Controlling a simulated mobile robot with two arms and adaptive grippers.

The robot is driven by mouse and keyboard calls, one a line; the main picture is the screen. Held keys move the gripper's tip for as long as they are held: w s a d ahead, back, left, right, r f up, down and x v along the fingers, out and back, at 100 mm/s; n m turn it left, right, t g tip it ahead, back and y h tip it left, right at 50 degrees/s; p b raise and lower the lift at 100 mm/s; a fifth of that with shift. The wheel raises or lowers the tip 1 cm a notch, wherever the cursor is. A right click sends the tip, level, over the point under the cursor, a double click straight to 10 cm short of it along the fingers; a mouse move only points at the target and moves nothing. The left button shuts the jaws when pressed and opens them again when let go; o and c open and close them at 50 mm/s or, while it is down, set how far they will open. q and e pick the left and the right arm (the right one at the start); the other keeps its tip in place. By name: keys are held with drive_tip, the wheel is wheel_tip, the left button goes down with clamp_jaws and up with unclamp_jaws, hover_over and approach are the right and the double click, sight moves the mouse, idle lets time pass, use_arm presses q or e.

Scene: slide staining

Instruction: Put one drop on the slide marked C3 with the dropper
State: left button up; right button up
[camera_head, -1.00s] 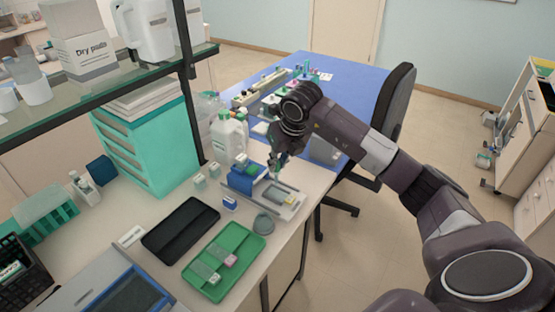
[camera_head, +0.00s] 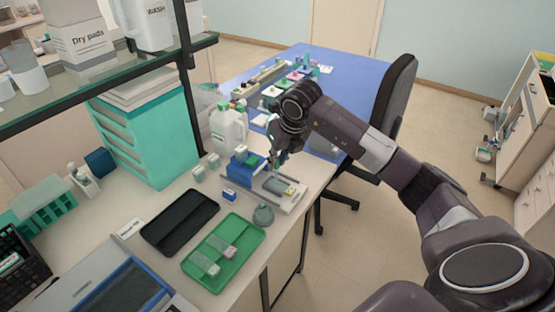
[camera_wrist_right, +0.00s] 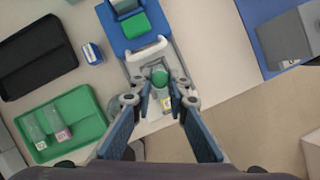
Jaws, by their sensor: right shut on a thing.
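My right gripper (camera_head: 277,157) reaches over the bench beside the blue holder (camera_head: 240,170). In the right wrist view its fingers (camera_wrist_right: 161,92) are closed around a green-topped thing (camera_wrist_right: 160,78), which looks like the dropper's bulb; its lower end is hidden. A slide with a yellowish label (camera_wrist_right: 167,103) lies on the pale stage (camera_head: 291,200) just below the gripper; its marking is too small to read. Two more slides, one with a pink label (camera_wrist_right: 64,134) and one with a whitish label (camera_wrist_right: 41,145), lie in the green tray (camera_head: 205,283). My left gripper is not in view.
A black tray (camera_head: 172,226) lies left of the green tray. A grey round vessel (camera_head: 263,214) stands between the green tray and the stage. A white jug (camera_head: 226,130) and a shelf post (camera_head: 190,95) stand behind. The bench's front edge is close to the stage.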

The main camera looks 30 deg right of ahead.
drive_tip(key=shift+f+b, duration=0.55)
idle(1.6)
drive_tip(key=shift+r, duration=0.1)
drive_tip(key=shift+r+p, duration=2.1)
drive_tip(key=shift+r, duration=1.35)
